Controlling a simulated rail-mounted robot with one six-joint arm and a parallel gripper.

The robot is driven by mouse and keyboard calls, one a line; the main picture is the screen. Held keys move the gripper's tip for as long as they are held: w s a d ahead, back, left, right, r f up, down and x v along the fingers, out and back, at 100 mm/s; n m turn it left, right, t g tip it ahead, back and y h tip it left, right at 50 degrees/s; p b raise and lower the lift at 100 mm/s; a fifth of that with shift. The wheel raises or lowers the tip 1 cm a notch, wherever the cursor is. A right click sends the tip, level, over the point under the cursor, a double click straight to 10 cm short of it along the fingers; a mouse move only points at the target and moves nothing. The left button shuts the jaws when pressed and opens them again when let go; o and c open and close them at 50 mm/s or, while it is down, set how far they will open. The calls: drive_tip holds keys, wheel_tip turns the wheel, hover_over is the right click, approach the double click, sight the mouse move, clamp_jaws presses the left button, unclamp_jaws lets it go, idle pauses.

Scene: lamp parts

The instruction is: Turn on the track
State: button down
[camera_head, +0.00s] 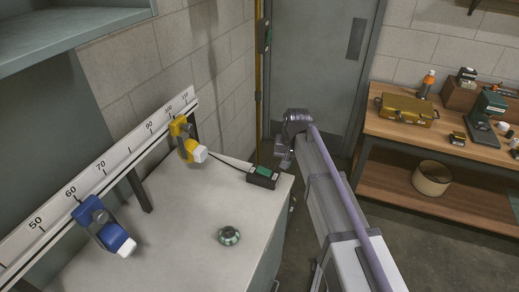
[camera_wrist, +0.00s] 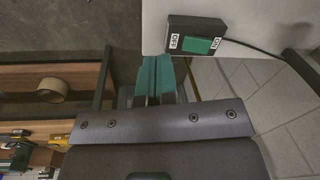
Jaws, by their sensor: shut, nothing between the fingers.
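A black switch box (camera_head: 262,177) with a green rocker sits at the right end of the white table, and a cable runs from it toward the track. In the wrist view the switch box (camera_wrist: 180,32) shows its green rocker (camera_wrist: 196,46) between two small white labels. The numbered track (camera_head: 100,168) runs along the wall side, carrying a blue lamp head (camera_head: 92,211) and a yellow lamp head (camera_head: 181,131). My gripper (camera_head: 284,164) is beside the table's right end, near the box. Its teal fingers (camera_wrist: 156,60) are shut and empty, apart from the box.
A green-and-silver round part (camera_head: 229,236) lies on the white table (camera_head: 185,230). A wooden bench (camera_head: 400,134) at right holds a yellow toolbox (camera_head: 407,109) and several items. A grey door (camera_head: 322,60) stands behind my arm.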

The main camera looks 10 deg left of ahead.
sight(259, 167)
drive_tip(key=w+a+r+m+y, duration=0.1)
drive_tip(key=w+a+m, duration=0.2)
drive_tip(key=w+a, duration=0.5)
drive_tip(key=shift+w+a+r, duration=0.2)
drive_tip(key=shift+a+r, duration=0.15)
drive_tip(key=shift+r, duration=0.05)
drive_tip(key=shift+f, duration=0.1)
drive_tip(key=b+x, duration=1.3)
drive_tip(key=x, duration=0.1)
drive_tip(key=shift+w+b, duration=0.1)
drive_tip(key=shift+b, duration=0.25)
